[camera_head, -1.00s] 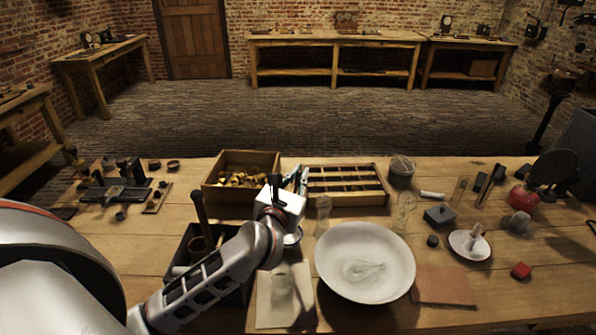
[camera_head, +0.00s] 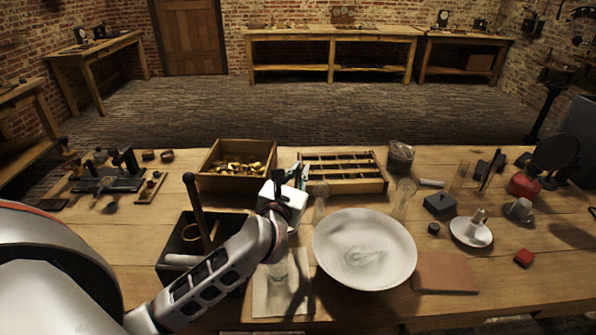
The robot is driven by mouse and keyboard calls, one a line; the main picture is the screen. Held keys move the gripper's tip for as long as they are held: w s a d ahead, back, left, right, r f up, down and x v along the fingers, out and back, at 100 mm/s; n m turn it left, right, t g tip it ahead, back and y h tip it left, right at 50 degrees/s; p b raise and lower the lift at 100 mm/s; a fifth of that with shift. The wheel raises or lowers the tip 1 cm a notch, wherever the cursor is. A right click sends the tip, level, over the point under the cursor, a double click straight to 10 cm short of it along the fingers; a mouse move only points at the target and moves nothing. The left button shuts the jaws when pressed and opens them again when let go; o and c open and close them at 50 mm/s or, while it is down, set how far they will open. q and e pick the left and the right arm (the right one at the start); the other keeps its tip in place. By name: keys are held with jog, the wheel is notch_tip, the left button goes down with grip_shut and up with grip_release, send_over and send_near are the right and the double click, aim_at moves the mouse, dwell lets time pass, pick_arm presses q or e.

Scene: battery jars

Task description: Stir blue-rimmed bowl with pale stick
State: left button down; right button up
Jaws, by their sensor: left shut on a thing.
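A wide pale bowl (camera_head: 335,232) stands on the front of the table. Its rim looks white to grey here; I cannot make out blue on it. My right gripper is not in view.
A dark box (camera_head: 172,240) with an upright handle stands left of my arm. A wooden crate (camera_head: 207,182) and a divided tray (camera_head: 375,187) stand behind. Glass jars (camera_head: 403,198) stand behind the bowl. A brown mat (camera_head: 445,273) lies right of it.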

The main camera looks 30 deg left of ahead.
aim_at(296, 186)
pick_arm(q)
jog(key=shift+s+a+f+b, duration=0.15)
jog(key=shift+f+b, duration=0.35)
jog(key=shift+f, duration=0.3)
jog(key=shift+a+f+b, duration=0.15)
jog(key=shift+f+b, duration=0.3)
jog(key=shift+f, duration=0.3)
jog(key=shift+s+a+f+b, duration=0.15)
jog(key=shift+f+b, duration=0.35)
jog(key=shift+f, duration=0.3)
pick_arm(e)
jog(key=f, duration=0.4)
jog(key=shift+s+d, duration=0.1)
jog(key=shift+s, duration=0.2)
pick_arm(q)
jog(key=shift+a, duration=0.1)
